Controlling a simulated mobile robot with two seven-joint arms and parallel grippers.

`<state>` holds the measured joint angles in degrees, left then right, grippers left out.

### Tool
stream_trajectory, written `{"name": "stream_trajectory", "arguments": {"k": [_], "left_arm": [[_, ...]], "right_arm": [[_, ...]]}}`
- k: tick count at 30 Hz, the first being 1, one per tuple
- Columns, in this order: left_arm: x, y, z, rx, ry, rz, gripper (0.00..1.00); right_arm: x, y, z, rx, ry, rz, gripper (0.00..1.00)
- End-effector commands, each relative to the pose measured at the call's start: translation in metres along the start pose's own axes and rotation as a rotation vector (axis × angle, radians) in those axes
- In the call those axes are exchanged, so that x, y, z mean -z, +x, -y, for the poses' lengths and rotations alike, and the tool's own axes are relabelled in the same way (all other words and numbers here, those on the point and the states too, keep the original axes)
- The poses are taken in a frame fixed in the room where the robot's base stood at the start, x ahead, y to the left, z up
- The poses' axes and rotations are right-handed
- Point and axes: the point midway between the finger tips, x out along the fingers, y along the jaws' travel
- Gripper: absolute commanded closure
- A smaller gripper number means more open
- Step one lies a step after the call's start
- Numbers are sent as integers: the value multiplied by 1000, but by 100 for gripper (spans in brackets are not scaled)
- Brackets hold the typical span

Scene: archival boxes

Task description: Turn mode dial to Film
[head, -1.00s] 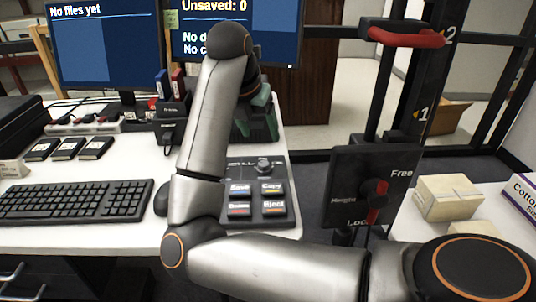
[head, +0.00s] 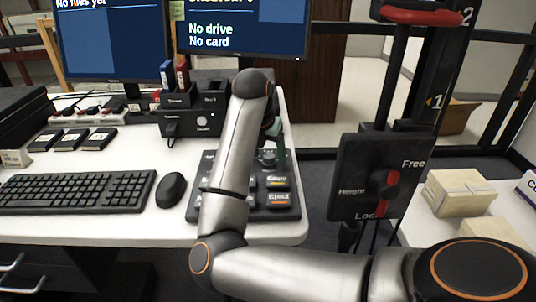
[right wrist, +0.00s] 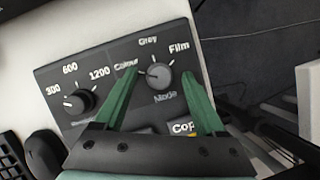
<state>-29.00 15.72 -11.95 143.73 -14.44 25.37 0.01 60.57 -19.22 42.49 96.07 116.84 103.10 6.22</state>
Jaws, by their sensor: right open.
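The mode dial (right wrist: 159,78) is a round dark knob on the black control panel (right wrist: 55,75), with Colour, Grey and Film printed around it. Its light pointer mark appears to face left, toward Colour; it is small, so I am not certain. In the head view the dial (head: 267,158) shows at the back of the panel, just right of my right arm. My right gripper (right wrist: 162,73) has green fingers, open and empty, one on each side of the dial in the wrist view. I cannot tell whether they touch it. In the head view the gripper (head: 273,128) is mostly hidden behind my arm. My left gripper is not in view.
A second dial (right wrist: 78,101) marked 300, 600 and 1200 sits left on the panel. Buttons such as Eject (head: 279,200) lie in front. A mouse (head: 171,190) and keyboard (head: 75,192) are left. A height-lock plate (head: 360,165) stands right, beside boxes (head: 459,192).

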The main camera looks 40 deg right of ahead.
Motion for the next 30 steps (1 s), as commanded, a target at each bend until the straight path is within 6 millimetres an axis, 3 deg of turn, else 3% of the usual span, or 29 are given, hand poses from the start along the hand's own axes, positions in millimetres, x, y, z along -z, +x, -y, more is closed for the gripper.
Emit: {"name": "stream_trajectory", "arguments": {"k": [9, 27, 30], "left_arm": [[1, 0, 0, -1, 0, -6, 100], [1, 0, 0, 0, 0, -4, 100], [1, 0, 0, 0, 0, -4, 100]], "right_arm": [[0, 2, 0, 0, 0, 1, 30], [0, 1, 0, 0, 0, 1, 97], [0, 1, 0, 0, 0, 1, 100]]}}
